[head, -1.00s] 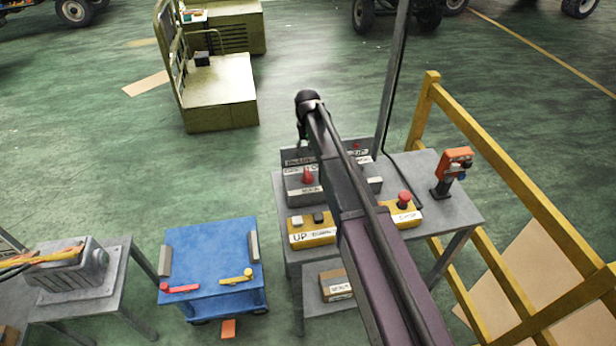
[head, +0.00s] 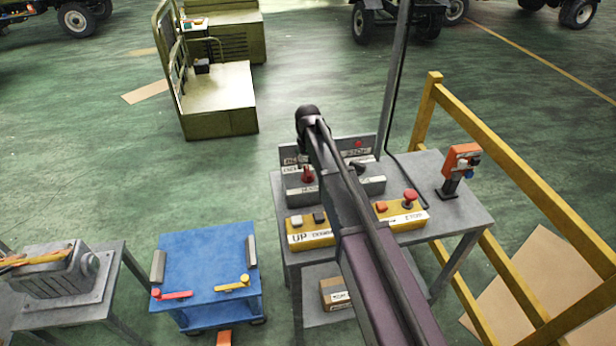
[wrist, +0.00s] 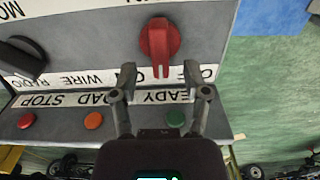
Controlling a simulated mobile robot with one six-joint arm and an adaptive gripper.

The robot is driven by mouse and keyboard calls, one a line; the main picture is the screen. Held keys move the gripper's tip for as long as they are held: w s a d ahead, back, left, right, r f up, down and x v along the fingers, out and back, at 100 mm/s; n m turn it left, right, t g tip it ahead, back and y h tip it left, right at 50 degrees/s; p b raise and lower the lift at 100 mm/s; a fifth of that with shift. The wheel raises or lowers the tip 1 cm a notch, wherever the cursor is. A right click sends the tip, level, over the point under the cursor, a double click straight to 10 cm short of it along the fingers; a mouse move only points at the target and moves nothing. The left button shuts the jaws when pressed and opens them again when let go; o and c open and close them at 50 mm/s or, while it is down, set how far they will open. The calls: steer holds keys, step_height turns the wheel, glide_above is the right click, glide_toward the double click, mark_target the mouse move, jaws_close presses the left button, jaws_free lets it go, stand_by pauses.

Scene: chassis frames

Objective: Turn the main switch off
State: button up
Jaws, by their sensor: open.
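The main switch is a red rotary knob (head: 308,174) on a grey box on the control table. In the wrist view the red knob (wrist: 160,42) shows large, its ridge roughly upright in the picture, above an upside-down label strip with ON and OFF lettering partly hidden. My gripper (wrist: 158,78) is open and empty. Its two fingers straddle the label strip just below the knob in the wrist picture; I see no clear contact. In the head view my arm hides part of the table and the fingers are hard to make out.
A black knob (wrist: 22,58) sits beside the red one. Red, orange and green lamps (wrist: 93,121) line the panel edge. Yellow button boxes (head: 310,231), an orange remote (head: 461,160) and a yellow railing (head: 520,180) are near. A blue cart (head: 207,260) stands left.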

mark_target(308, 171)
steer(key=shift+f+b, duration=1.45)
steer(key=shift+f, duration=0.35)
jaws_close()
